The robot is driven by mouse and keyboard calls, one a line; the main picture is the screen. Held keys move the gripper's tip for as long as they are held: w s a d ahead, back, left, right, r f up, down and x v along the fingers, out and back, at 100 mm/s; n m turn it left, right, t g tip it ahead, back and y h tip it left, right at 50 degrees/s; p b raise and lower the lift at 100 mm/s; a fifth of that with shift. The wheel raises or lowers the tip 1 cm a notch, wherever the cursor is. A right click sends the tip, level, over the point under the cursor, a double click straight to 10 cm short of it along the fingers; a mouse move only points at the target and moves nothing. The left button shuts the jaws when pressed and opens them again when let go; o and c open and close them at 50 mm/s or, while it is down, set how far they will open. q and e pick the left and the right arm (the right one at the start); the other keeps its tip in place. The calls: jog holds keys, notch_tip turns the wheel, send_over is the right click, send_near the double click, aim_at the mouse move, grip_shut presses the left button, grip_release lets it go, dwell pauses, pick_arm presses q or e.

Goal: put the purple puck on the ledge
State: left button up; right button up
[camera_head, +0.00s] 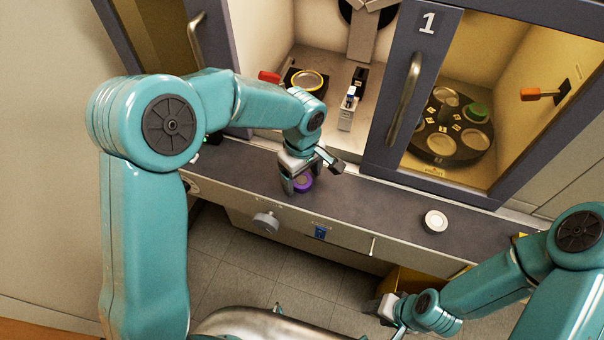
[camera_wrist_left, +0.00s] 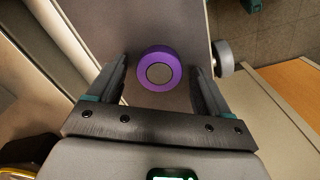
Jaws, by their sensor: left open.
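The purple puck (camera_head: 303,184), a ring with a grey centre, lies flat on the dark ledge (camera_head: 375,208) in front of the cabinet. My left gripper (camera_head: 302,181) is over it, with the jaws open and one finger on each side. In the left wrist view the puck (camera_wrist_left: 160,54) sits between the fingertips (camera_wrist_left: 159,68), with a visible gap to each finger. My right gripper (camera_head: 385,308) is low at the front, away from the ledge; its jaws are too unclear to read.
A white round puck (camera_head: 435,221) lies farther right on the ledge. Behind door 1 (camera_head: 412,90), a dark carousel (camera_head: 448,140) holds several discs, one green. The open bay to the left holds a stage with a yellow-rimmed disc (camera_head: 307,81). A knob (camera_head: 265,222) sticks out below the ledge.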

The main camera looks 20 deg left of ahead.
aim_at(301, 181)
pick_arm(q)
notch_tip(301, 181, up, 12)
jog(key=shift+r, duration=0.2)
dwell(0.4)
jog(key=shift+s, duration=0.1)
